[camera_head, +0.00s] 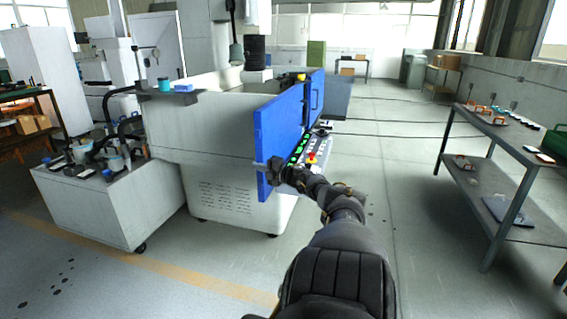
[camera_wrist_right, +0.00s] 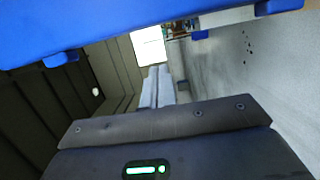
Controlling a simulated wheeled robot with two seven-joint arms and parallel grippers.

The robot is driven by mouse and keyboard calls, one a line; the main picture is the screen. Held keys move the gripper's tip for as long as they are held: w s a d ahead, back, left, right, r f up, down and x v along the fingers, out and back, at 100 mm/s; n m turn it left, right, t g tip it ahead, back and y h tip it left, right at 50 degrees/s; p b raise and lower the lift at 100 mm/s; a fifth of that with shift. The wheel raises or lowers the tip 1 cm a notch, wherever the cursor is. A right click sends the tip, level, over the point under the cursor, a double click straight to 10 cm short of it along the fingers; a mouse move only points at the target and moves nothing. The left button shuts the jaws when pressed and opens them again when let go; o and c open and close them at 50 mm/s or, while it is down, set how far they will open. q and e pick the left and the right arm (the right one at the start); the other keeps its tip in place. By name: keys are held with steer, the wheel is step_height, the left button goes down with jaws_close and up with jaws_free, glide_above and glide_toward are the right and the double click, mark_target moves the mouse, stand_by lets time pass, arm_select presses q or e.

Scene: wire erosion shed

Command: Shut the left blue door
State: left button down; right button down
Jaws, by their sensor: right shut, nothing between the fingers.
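The left blue door (camera_head: 281,121) is the nearer of two blue panels on the white machine (camera_head: 205,135). It stands swung out from the machine's body, at an angle to its front. A second blue panel (camera_head: 316,92) stands just behind it. My right gripper (camera_head: 264,167) is shut and empty at the near, lower part of the left door; I cannot tell whether it touches. In the right wrist view a blue panel (camera_wrist_right: 130,25) crosses the top, above the dark gripper housing; the fingertips are not clear there. My left gripper is out of view.
A control panel with green buttons and a red knob (camera_head: 312,157) is close beside my right wrist. A white cabinet (camera_head: 110,200) with fittings stands at left. A metal shelf table (camera_head: 490,180) stands at right. The floor between is clear.

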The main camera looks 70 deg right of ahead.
steer(key=p+v, duration=0.3)
steer(key=v, duration=0.7)
